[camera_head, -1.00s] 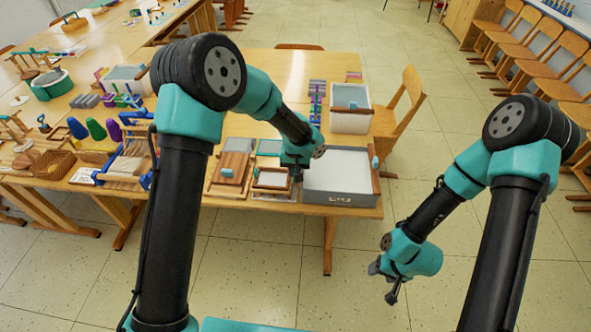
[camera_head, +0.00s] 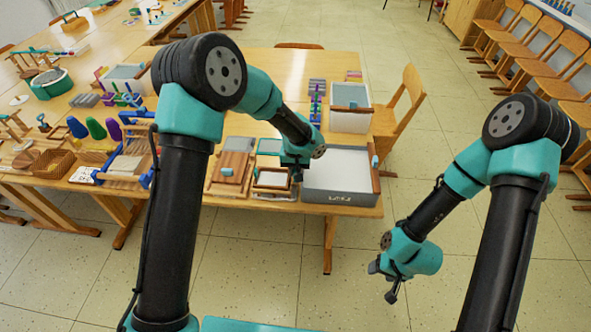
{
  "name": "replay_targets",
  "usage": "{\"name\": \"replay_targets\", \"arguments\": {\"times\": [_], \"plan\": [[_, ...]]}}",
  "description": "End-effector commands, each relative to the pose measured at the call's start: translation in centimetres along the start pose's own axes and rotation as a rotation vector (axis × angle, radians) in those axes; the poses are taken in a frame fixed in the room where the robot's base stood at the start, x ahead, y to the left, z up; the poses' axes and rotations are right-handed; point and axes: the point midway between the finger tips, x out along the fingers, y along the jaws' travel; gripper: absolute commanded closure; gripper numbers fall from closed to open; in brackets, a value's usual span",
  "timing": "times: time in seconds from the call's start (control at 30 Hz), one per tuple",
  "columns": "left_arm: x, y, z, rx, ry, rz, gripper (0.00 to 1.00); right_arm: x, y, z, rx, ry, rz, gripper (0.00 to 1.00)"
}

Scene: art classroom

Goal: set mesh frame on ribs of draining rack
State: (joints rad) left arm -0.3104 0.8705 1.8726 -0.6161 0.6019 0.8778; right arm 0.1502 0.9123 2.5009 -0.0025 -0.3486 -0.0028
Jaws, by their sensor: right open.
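A small wooden frame (camera_head: 262,190) with a pale inside lies near the front edge of the table; it may be the mesh frame, but its mesh is too small to make out. My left gripper (camera_head: 297,174) points down at its right side, between it and a grey tub. Whether its fingers are apart or touch the frame is hidden. My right gripper (camera_head: 383,282) is open and empty, low over the floor, right of the table. I cannot tell for certain which thing is the draining rack; a wood-and-blue rack (camera_head: 128,165) stands on the table at left.
The large grey tub (camera_head: 340,199) stands at the table's front right corner, close to my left gripper. Another white tub (camera_head: 349,122) stands behind it. A wooden board with a light-blue handle (camera_head: 226,171) lies left of the frame. A chair (camera_head: 402,107) is at the right.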

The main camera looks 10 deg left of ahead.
Motion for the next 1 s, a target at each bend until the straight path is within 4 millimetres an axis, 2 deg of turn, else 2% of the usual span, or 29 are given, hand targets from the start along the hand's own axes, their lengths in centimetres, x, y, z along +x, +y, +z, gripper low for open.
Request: {"name": "replay_targets", "arguments": {"times": [0.77,0.8,1.0], "plan": [[0.49,-0.01,0.00,0.000,0.000,0.000,1.00,0.00,0.00,0.00,0.000,0.000,0.000,0.43],[0.49,-0.01,0.00,0.000,0.000,0.000,0.85,0.00,0.00,0.00,0.000,0.000,0.000,0.43],[0.49,0.00,0.00,0.000,0.000,0.000,0.65,0.00,0.00,0.00,0.000,0.000,0.000,0.43]]}}
